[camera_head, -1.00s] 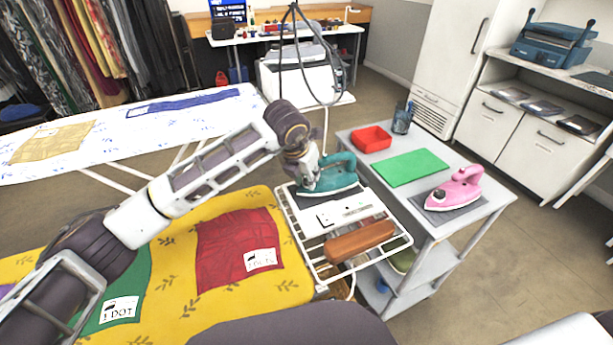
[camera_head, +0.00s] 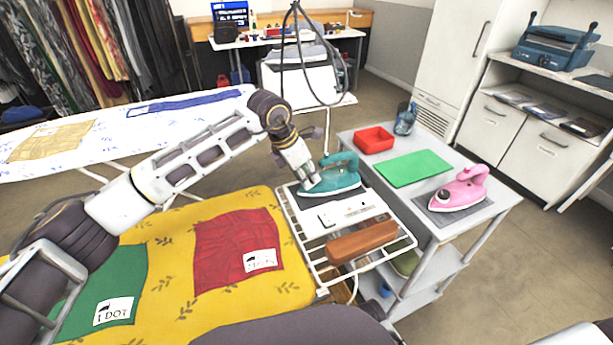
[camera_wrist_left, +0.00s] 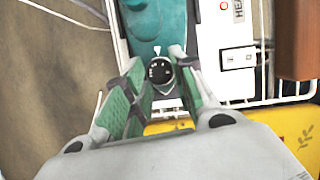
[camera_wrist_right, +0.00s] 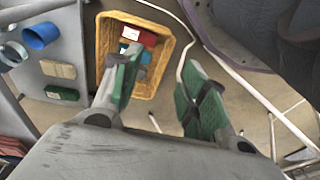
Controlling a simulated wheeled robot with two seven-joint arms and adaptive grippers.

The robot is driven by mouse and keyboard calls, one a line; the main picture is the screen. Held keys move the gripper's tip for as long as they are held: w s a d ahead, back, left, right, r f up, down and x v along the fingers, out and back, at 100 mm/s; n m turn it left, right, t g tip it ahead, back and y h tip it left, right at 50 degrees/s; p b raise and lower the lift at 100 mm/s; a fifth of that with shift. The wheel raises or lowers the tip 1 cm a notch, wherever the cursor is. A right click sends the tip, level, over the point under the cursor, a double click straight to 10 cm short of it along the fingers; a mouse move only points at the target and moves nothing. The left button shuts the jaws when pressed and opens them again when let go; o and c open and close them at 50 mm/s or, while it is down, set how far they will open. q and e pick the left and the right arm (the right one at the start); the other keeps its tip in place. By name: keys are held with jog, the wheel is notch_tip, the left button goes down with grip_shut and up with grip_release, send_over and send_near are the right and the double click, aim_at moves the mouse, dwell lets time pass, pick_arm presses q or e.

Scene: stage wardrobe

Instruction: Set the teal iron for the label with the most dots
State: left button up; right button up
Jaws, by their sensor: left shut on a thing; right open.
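The teal iron (camera_head: 340,176) stands on the wire rest at the end of the yellow ironing board. My left gripper (camera_wrist_left: 162,72) is shut on the iron's small black dial (camera_wrist_left: 160,70), which has pale marks too small to read. My right gripper (camera_wrist_right: 160,80) is open and empty above a wicker basket (camera_wrist_right: 105,45).
A white power strip (camera_head: 345,212) and a brown wooden block (camera_head: 362,240) lie beside the iron on the rest. A grey cart (camera_head: 490,210) at right holds a pink iron (camera_head: 460,190), green mat (camera_head: 412,167) and red tray (camera_head: 374,139). A cable hangs above the iron.

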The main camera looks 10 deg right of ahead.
pick_arm(q)
jog(key=m+g, duration=0.1)
jog(key=m, duration=0.3)
jog(key=m+g, duration=0.1)
jog(key=m, duration=0.1)
jog(key=shift+w+g, duration=0.3)
jog(key=shift+w+d+m+g+y, duration=0.15)
jog(key=shift+m+g+y, duration=0.25)
jog(key=shift+m, duration=1.15)
jog(key=shift+w+a+m+g+y, duration=0.15)
jog(key=shift+m+g, duration=0.35)
jog(key=shift+m, duration=1.05)
jog(key=shift+d, duration=0.1)
jog(key=o, duration=1.1)
jog(key=shift+c, duration=0.2)
jog(key=v, duration=1.2)
